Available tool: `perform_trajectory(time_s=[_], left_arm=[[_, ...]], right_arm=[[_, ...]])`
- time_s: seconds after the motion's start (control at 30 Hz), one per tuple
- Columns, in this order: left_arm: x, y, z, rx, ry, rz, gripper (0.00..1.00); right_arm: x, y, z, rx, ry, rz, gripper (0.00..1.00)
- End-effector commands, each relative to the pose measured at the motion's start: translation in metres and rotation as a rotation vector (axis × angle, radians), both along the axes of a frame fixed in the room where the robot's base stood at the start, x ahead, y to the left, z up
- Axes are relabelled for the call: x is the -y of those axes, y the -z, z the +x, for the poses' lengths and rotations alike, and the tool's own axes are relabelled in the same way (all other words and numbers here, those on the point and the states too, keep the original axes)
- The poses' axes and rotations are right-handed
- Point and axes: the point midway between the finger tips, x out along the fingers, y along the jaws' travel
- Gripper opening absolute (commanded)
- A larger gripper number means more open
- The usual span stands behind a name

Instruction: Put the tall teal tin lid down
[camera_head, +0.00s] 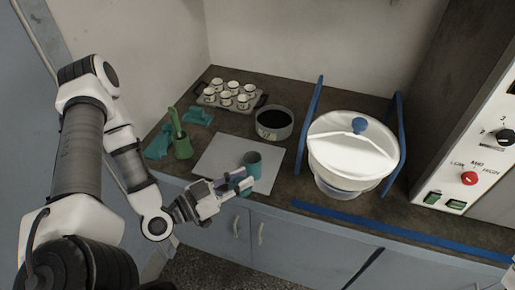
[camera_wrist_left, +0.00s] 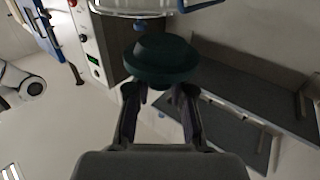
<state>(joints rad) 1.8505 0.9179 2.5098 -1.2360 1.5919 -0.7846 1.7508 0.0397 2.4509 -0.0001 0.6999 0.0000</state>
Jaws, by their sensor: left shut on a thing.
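The tall teal tin lid (camera_head: 252,162) shows in the head view as a small teal cylinder over the near right part of the white mat (camera_head: 213,158). My left gripper (camera_head: 242,181) is shut on it from the near left side. In the left wrist view the lid (camera_wrist_left: 160,61) is a dark, rounded shape at the tips of the gripper's fingers (camera_wrist_left: 160,96). I cannot tell whether the lid touches the mat or hangs just above it. My right gripper is not in view.
A dark-filled round sieve pan (camera_head: 274,124) stands behind the mat. A white-lidded shaker (camera_head: 352,155) stands right, between blue side bars. The mat's left part is bare.

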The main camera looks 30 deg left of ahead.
Motion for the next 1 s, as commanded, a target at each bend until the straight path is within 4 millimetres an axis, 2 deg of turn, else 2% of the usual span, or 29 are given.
perform_trajectory(time_s=[0.03,0.1,0.27,0.33,0.6,0.77,0.9,1.0], left_arm=[[-0.003,0.007,0.006,0.008,-0.005,-0.001,0.00],[-0.007,0.009,0.015,0.011,-0.007,-0.002,0.00],[-0.018,0.011,0.042,0.012,-0.004,-0.002,0.00],[-0.024,0.007,0.058,0.005,0.000,0.004,0.00],[-0.051,0.013,0.122,0.003,0.001,0.003,0.00],[-0.059,0.015,0.142,0.001,0.000,0.001,0.00],[-0.059,0.043,0.143,-0.005,0.001,0.000,0.00],[-0.060,0.051,0.143,-0.001,-0.001,-0.003,0.00]], right_arm=[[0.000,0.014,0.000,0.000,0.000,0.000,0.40],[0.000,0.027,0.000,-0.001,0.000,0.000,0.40],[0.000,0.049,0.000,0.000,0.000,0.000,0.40],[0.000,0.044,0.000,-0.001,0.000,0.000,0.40],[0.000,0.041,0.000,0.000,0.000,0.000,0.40],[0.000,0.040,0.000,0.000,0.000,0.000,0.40],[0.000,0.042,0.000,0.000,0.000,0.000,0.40],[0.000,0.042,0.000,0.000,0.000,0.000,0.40]])
